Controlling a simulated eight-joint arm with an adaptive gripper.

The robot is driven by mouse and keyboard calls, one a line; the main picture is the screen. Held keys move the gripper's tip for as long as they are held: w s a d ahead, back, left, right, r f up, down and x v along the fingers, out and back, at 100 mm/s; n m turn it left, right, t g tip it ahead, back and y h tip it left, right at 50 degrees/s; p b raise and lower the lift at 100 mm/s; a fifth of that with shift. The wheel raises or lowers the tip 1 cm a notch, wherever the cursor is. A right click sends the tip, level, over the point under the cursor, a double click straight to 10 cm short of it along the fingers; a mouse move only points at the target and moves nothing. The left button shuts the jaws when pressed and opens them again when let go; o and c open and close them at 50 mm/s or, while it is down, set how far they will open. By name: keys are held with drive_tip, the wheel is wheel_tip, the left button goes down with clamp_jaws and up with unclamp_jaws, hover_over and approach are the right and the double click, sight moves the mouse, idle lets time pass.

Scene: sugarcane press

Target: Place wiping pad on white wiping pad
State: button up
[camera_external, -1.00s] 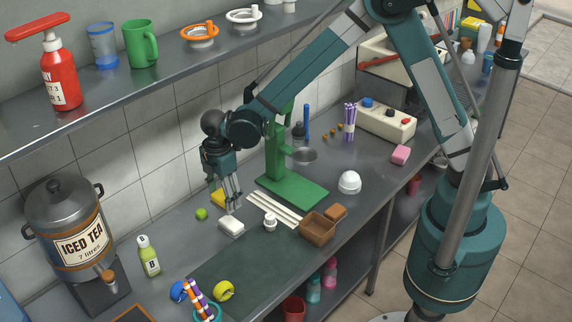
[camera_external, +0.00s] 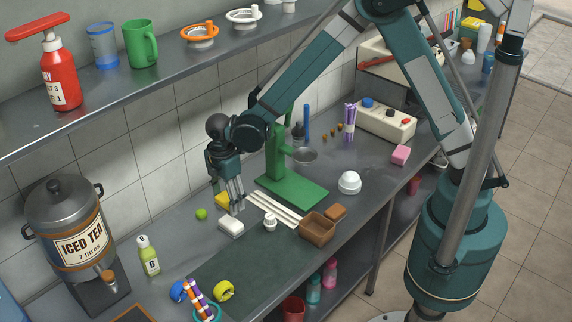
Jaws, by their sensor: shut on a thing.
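The white wiping pad (camera_external: 231,227) lies flat on the steel counter, left of the white strips. A yellow wiping pad (camera_external: 222,200) shows at the left of my fingers, partly hidden behind them. My gripper (camera_external: 237,211) points down and is shut on the yellow pad, just behind and above the white pad. The fingers overlap the pad's far edge in the picture; I cannot tell the exact height between the two pads.
White strips (camera_external: 274,209) and a green press stand (camera_external: 292,190) are close at the right. A small white jar (camera_external: 270,222) and a brown box (camera_external: 318,226) stand at the front right. A green ball (camera_external: 201,214) lies at the left. The dark green mat (camera_external: 250,268) is partly clear.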

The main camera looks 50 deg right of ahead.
sight(227, 199)
drive_tip(key=shift+f, duration=1.45)
drive_tip(key=shift+f, duration=0.15)
drive_tip(key=shift+f, duration=1.95)
drive_tip(key=shift+f, duration=0.15)
drive_tip(key=o, duration=0.9)
drive_tip(key=shift+r, duration=0.2)
drive_tip(key=shift+r, duration=6)
